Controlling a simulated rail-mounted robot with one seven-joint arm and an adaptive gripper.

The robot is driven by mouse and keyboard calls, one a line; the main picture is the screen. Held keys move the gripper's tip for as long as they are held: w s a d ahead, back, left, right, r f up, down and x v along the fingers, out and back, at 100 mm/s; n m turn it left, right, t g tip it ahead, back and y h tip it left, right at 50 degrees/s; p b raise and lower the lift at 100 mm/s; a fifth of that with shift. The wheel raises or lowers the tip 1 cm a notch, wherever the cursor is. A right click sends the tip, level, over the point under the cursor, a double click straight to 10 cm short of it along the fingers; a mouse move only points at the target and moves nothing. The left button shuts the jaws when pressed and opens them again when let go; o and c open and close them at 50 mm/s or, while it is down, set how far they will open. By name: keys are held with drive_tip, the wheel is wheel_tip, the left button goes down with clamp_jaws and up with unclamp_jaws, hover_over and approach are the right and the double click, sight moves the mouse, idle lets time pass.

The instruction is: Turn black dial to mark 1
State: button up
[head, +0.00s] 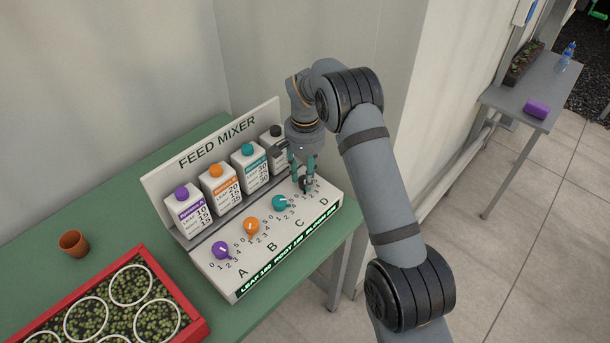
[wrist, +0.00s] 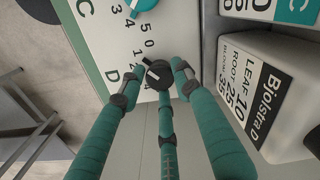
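The black dial (head: 306,185) is the rightmost on the feed mixer's sloped panel (head: 232,283), above the letter D. In the wrist view the black dial (wrist: 158,74) sits between my gripper's teal fingers. Part of the scale is hidden by the fingers.
The teal dial (head: 280,203), orange dial (head: 251,226) and purple dial (head: 221,250) lie to the left. Feed cartons, including the teal-capped one (head: 250,168), stand close behind. A red tray (head: 200,327) and small pot (head: 73,243) share the green table.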

drive_tip(key=o, duration=0.4)
drive_tip(key=shift+c, duration=0.2)
wheel_tip(320, 180, up, 12)
idle(0.4)
idle(0.3)
wheel_tip(320, 180, down, 12)
drive_tip(key=shift+f, duration=0.1)
idle(0.5)
